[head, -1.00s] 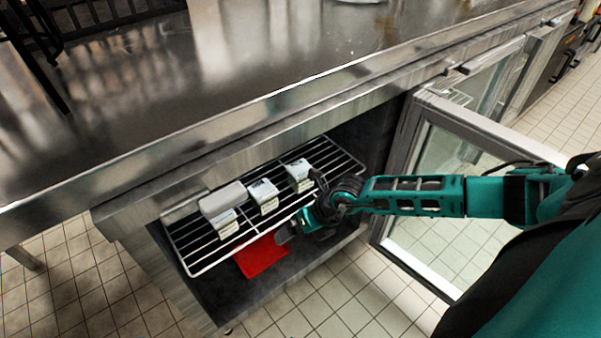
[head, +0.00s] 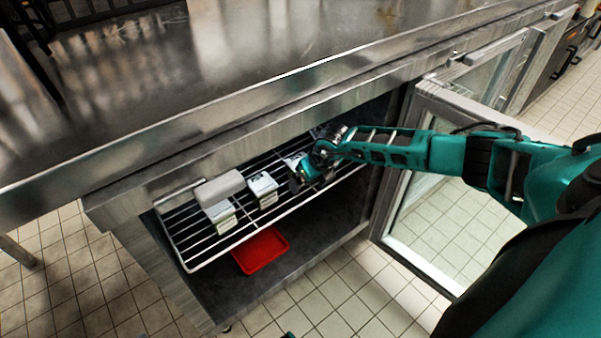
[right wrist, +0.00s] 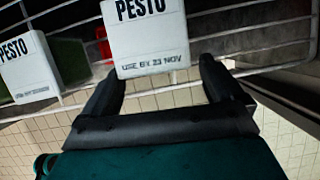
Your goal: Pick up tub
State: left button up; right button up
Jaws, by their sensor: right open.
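Several white tubs stand on the wire rack (head: 190,262) inside the open cabinet. The right-hand tub (head: 291,161) is partly hidden by my right gripper (head: 298,180) in the head view. In the right wrist view a white tub (right wrist: 150,45) labelled PESTO, with a date line below, stands just ahead of and between the fingers of my open right gripper (right wrist: 163,75). I see no grip on it. A second PESTO tub (right wrist: 30,70) is to its left. The middle tub (head: 262,186) and left tub (head: 221,216) also show in the head view. My left gripper is not in view.
A red tray (head: 262,249) lies on the cabinet floor below the rack. The glass door (head: 430,200) stands open at the right, close to my right arm. The steel counter (head: 200,80) overhangs the rack.

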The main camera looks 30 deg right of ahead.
jog(key=w+b, duration=0.1)
jog(key=w, duration=0.2)
jog(key=shift+a+f, duration=0.1)
jog(key=shift+f, duration=0.05)
jog(key=shift+w+f+b, duration=0.45)
jog(key=shift+f+b, duration=0.05)
jog(key=shift+r, duration=0.1)
jog(key=c, duration=1.2)
